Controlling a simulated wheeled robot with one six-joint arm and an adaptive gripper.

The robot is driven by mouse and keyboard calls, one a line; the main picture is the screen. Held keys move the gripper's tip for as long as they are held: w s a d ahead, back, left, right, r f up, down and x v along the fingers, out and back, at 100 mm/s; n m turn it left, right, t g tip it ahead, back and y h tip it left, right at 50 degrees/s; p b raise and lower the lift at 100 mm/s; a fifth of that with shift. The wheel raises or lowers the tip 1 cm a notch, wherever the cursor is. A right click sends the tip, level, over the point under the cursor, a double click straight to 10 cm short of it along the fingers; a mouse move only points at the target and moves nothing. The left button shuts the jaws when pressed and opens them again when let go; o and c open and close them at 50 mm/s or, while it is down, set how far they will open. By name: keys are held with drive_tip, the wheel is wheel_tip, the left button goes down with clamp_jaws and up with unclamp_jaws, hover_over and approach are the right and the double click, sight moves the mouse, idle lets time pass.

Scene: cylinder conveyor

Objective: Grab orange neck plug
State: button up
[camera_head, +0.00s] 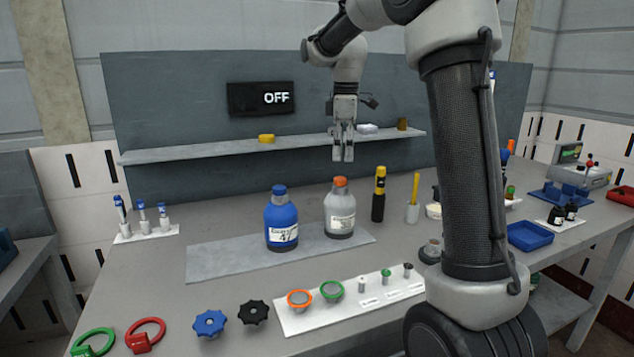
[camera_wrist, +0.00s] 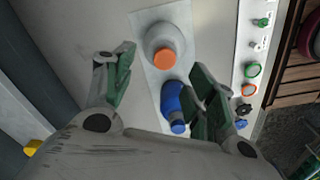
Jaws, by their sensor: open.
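The orange neck plug (camera_head: 341,182) sits in the neck of a clear grey bottle (camera_head: 340,215) that stands upright on a grey mat. In the wrist view the orange plug (camera_wrist: 165,58) shows from above, on top of the clear bottle (camera_wrist: 166,36). My gripper (camera_head: 343,160) hangs pointing down above and behind the bottle, apart from the plug. In the wrist view my gripper (camera_wrist: 157,82) has its fingers spread wide and nothing between them is held. The plug appears beyond the fingertips, in the gap between them.
A blue bottle (camera_head: 281,222) stands close left of the clear one. A black and yellow tool (camera_head: 379,194) stands at its right. A shelf (camera_head: 200,153) runs behind my gripper. In front, a white board (camera_head: 350,306) holds rings and small plugs. Black and blue knobs lie nearby.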

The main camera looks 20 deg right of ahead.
sight(340, 178)
drive_tip(key=shift+w+a+r+n, duration=0.15)
drive_tip(key=shift+a+r+n, duration=0.1)
drive_tip(key=shift+n, duration=0.15)
drive_tip(key=shift+s+n, duration=0.2)
drive_tip(key=shift+n, duration=0.5)
drive_tip(key=shift+f+n, duration=0.25)
drive_tip(key=shift+n, duration=0.05)
drive_tip(key=f, duration=0.7)
drive_tip(key=shift+s+a+f, duration=0.15)
drive_tip(key=shift+a+f, duration=0.05)
drive_tip(key=c, duration=0.8)
